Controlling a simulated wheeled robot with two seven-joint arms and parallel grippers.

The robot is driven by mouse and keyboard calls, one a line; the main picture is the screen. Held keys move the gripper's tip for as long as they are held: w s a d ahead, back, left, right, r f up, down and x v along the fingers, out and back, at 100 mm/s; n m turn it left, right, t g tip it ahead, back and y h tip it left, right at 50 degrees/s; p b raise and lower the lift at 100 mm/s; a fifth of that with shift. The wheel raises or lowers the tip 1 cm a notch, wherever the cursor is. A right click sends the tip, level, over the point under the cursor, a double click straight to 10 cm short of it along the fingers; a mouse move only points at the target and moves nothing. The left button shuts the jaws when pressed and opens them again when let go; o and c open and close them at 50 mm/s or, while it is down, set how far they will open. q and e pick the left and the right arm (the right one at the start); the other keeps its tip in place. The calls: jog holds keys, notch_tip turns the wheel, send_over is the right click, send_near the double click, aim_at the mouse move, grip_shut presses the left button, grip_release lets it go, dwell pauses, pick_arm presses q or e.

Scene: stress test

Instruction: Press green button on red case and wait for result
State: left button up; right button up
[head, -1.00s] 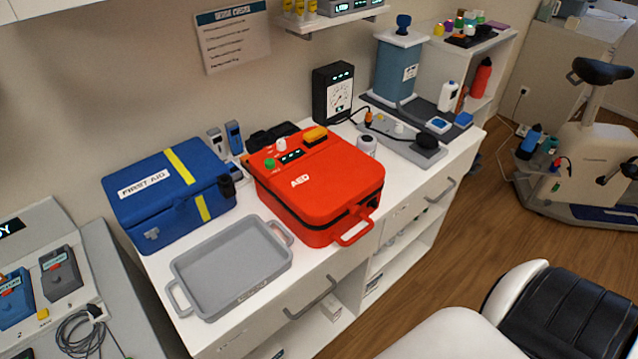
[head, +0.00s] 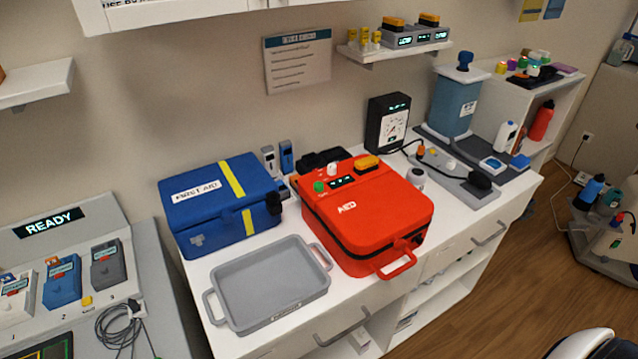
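The red AED case (head: 385,213) sits closed on the white counter, its handle facing the front edge. On its top panel at the back left is a round green button (head: 319,187). Beside it are a white knob (head: 331,169), a small dark display with lit green marks (head: 342,182) and an orange-yellow block (head: 366,163). Neither of my grippers shows in the head view.
A blue first aid bag (head: 205,212) stands left of the case. An empty grey tray (head: 218,286) lies in front of the bag. A black meter box (head: 388,122) stands behind the case. A station reading READY (head: 54,222) is at far left.

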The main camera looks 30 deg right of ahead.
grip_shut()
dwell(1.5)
